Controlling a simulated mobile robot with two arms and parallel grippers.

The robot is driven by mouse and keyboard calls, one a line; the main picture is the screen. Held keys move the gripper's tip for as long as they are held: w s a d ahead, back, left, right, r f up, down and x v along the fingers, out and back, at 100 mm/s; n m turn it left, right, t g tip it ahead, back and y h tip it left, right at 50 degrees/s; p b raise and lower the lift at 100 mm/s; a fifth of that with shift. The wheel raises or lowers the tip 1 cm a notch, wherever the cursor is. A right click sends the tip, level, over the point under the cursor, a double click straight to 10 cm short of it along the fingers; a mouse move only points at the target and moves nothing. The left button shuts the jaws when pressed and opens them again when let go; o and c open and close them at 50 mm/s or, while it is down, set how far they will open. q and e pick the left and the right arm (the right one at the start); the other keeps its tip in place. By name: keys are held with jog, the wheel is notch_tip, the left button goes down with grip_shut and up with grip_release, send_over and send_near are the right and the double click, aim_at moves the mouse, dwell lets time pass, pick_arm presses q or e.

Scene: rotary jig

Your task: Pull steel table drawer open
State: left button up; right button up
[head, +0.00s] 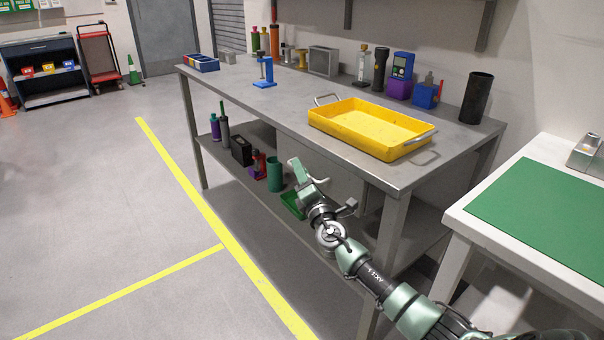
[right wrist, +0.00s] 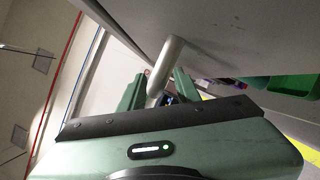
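The steel table (head: 260,107) stands in the middle of the head view, its top loaded with items. Below its front edge, a grey drawer front (head: 338,177) shows partly behind my right gripper (head: 322,184). In the right wrist view a grey surface (right wrist: 240,35) fills the upper right, and a round metal handle (right wrist: 166,68) sticks out from it. The handle lies between the two green fingers of my right gripper (right wrist: 159,88), which are spread apart. Whether either finger touches it is hard to tell. My left gripper is not in view.
A yellow tray (head: 365,122) sits on the tabletop near the front edge. Several items, including a green cylinder (head: 274,174) and a green bin (head: 293,204), stand on the lower shelf. A white table with a green mat (head: 545,208) is at right.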

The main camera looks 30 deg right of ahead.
grip_shut()
dwell(1.4)
